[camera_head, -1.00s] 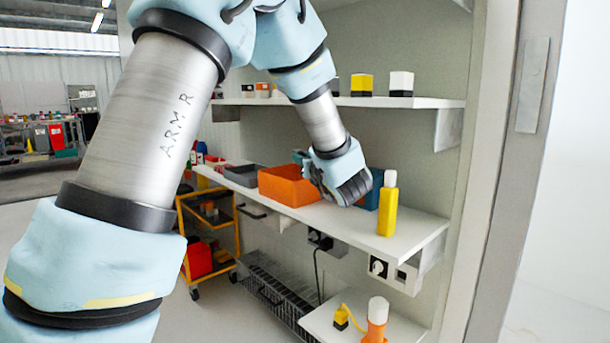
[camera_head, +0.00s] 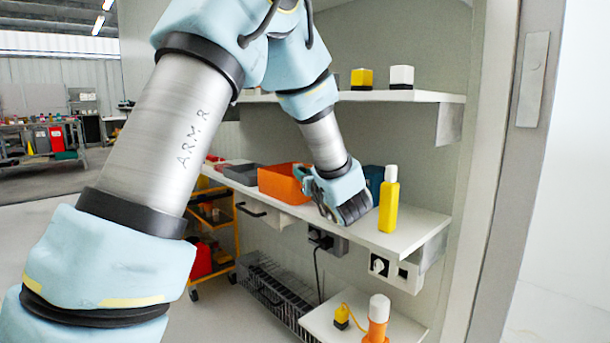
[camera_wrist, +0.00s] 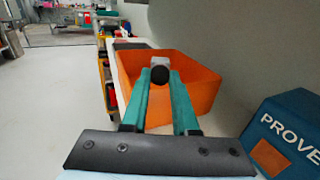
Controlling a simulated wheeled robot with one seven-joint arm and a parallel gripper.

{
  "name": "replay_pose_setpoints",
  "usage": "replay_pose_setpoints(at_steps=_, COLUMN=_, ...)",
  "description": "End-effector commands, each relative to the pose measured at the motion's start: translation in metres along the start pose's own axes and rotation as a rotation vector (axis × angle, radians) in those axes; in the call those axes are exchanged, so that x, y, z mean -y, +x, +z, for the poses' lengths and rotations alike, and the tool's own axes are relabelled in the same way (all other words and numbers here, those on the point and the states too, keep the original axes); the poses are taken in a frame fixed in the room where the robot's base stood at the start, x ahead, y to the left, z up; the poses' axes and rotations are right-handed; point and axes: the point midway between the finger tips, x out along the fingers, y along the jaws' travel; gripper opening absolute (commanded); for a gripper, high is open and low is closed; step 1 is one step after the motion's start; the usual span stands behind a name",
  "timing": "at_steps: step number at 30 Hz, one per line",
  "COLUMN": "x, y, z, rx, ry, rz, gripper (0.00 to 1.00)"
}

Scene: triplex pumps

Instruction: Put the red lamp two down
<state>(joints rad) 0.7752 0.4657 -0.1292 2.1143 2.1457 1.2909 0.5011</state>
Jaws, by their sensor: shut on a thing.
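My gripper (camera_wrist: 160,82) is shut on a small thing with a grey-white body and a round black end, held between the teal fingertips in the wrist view. I take it as the red lamp two, but no red shows on it. In the head view my gripper (camera_head: 304,174) is over the workbench shelf (camera_head: 410,232), pointing left and away towards the orange bin (camera_head: 283,183). The held thing is hidden there. In the wrist view the fingertips appear before the orange bin (camera_wrist: 205,100); I cannot tell how far apart they are.
A yellow bottle with a white cap (camera_head: 389,205) stands right of my gripper, close to a blue box (camera_wrist: 290,125) marked PROVE. Grey bins (camera_head: 243,174) sit beyond the orange one. An upper shelf (camera_head: 425,97) holds a yellow block and a white block. Bare shelf shows at the front right.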

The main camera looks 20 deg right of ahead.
Motion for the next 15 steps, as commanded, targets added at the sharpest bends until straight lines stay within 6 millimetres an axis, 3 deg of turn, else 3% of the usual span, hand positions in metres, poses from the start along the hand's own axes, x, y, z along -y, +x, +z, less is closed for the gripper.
replay_pose_setpoints(at_steps=4, x=0.0002, y=-0.0001, z=-0.001, rx=0.0, ry=-0.001, rz=0.0, gripper=0.0)
replay_pose_setpoints(at_steps=5, x=0.0002, y=-0.0001, z=-0.0011, rx=0.0, ry=-0.001, rz=0.0, gripper=0.31)
replay_pose_setpoints(at_steps=12, x=0.0002, y=-0.0001, z=-0.001, rx=0.0, ry=0.0, rz=0.0, gripper=0.58)
replay_pose_setpoints(at_steps=15, x=0.0002, y=-0.0001, z=-0.0011, rx=0.0, ry=0.0, rz=0.0, gripper=0.58)
